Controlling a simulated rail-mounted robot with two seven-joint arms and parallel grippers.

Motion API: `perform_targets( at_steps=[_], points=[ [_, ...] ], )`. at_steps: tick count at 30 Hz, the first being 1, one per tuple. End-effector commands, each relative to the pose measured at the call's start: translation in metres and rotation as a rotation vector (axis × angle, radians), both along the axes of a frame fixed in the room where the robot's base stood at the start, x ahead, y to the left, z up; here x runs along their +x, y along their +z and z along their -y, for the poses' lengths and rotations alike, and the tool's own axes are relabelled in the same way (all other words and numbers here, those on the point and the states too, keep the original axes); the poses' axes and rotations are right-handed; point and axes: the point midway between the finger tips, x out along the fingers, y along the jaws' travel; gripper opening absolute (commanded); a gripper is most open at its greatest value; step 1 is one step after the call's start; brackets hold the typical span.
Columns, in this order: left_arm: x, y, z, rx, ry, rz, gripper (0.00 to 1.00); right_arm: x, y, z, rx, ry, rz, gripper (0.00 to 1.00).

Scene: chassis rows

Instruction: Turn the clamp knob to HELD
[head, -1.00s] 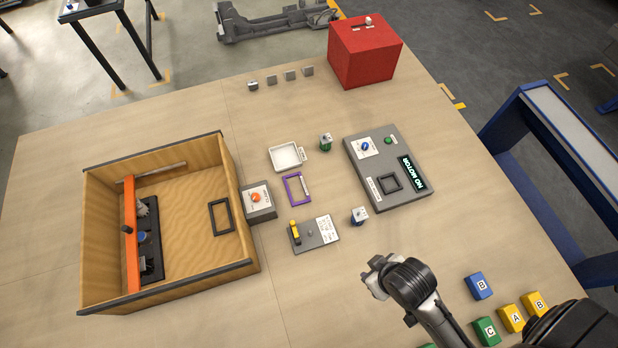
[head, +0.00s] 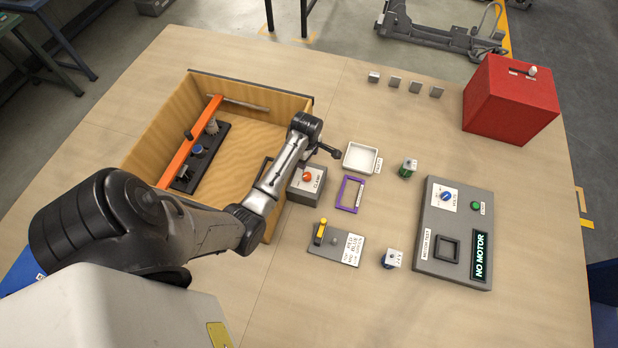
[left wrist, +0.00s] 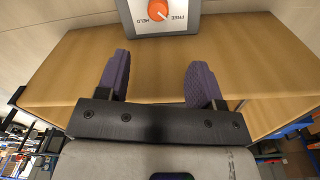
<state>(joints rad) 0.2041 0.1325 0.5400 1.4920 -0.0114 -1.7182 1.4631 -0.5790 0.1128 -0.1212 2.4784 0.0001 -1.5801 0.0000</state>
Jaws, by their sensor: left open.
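The clamp knob (head: 307,176) is orange and sits on a grey box labelled CLAMP (head: 305,192), against the right wall of the wooden crate. In the left wrist view the knob (left wrist: 157,10) is at the top edge, between the words HELD and FREE; its white mark seems to lie toward FREE. My left gripper (head: 328,150) is just behind the clamp box in the head view. In the left wrist view the left gripper (left wrist: 158,80) is open and empty, its purple pads apart from the knob. My right gripper is out of view.
The wooden crate (head: 240,82) holds an orange bar (head: 190,140). A white tray (head: 360,158), purple frame (head: 349,194), grey plate with a yellow lever (head: 338,243) and NO MOTOR panel (head: 453,232) stand right of the clamp. A red box (head: 511,98) stands at the back.

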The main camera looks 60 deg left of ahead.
Motion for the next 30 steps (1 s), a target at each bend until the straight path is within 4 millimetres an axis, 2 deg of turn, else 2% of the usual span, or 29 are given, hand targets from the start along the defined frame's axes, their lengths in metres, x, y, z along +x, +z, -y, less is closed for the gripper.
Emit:
perform_targets(
  at_steps=[3,8,21,30],
  points=[
    [0.004,-0.01,-0.003,-0.023,0.065,-0.005,0.61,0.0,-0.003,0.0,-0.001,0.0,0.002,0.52],
    [0.004,-0.032,-0.003,-0.028,0.079,-0.008,0.61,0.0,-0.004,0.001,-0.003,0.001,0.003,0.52],
    [0.004,-0.111,-0.003,-0.025,0.076,-0.006,0.61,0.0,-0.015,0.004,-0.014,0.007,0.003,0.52],
    [0.005,-0.137,-0.003,-0.024,0.075,-0.004,0.61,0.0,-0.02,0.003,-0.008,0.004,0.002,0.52]
  ],
)
